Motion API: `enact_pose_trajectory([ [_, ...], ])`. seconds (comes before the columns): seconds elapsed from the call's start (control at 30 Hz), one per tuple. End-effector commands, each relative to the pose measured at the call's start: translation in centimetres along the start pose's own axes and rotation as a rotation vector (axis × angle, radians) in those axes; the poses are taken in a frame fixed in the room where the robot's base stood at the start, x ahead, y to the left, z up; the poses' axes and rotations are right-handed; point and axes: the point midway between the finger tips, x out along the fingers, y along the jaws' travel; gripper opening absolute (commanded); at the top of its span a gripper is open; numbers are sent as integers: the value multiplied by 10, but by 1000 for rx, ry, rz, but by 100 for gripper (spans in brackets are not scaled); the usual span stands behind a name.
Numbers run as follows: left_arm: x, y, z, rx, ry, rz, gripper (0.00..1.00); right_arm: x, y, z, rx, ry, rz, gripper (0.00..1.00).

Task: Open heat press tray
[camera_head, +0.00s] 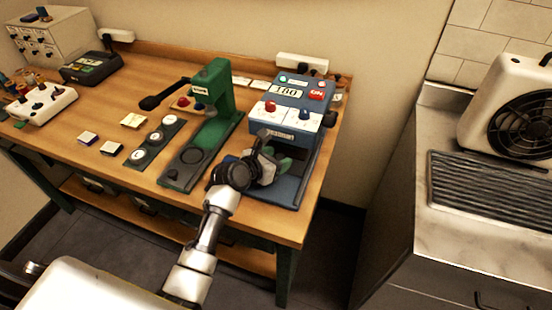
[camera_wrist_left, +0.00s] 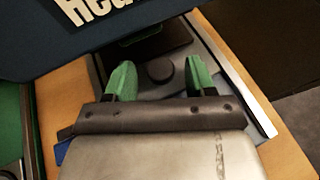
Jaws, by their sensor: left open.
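The heat press (camera_head: 292,97) is a blue machine with a lit display and a red ON button at the right end of the wooden table. Its blue base (camera_head: 291,193) reaches toward the table's front edge. In the left wrist view, its dark lettered housing (camera_wrist_left: 60,45) overhangs a grey tray-like plate (camera_wrist_left: 207,70) with a round dark knob (camera_wrist_left: 160,69). My left gripper (camera_head: 277,162) is at the front of the press, below the housing. Its green fingers (camera_wrist_left: 155,80) are apart, one on each side of the knob; contact cannot be told. My right gripper is not in view.
A green lever press (camera_head: 211,105) stands close left of the heat press. A strip with round badges (camera_head: 154,142) and small blocks lie further left. The table (camera_head: 100,175) ends just right of the press. A counter with a fan heater (camera_head: 510,100) stands beyond a gap.

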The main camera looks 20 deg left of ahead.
Motion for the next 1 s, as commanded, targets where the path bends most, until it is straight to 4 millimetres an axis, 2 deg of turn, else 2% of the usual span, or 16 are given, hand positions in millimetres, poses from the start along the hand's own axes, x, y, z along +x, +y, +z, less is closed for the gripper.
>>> enact_pose_trajectory([
  [0.13, 0, 0, 0, 1, 0, 0, 55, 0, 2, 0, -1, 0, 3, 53],
  [0.17, 0, 0, 0, 1, 0, 0, 52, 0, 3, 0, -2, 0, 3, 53],
  [0.5, 0, 0, 0, 0, 0, 0, 0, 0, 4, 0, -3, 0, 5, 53],
  [0.67, -2, 0, 0, 0, 1, -1, 0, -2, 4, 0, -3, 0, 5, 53],
  [0.77, -10, -4, 0, -3, 2, -3, 0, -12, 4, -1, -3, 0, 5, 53],
  [1.0, -57, -25, -17, -6, 8, -4, 0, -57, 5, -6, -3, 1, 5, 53],
])
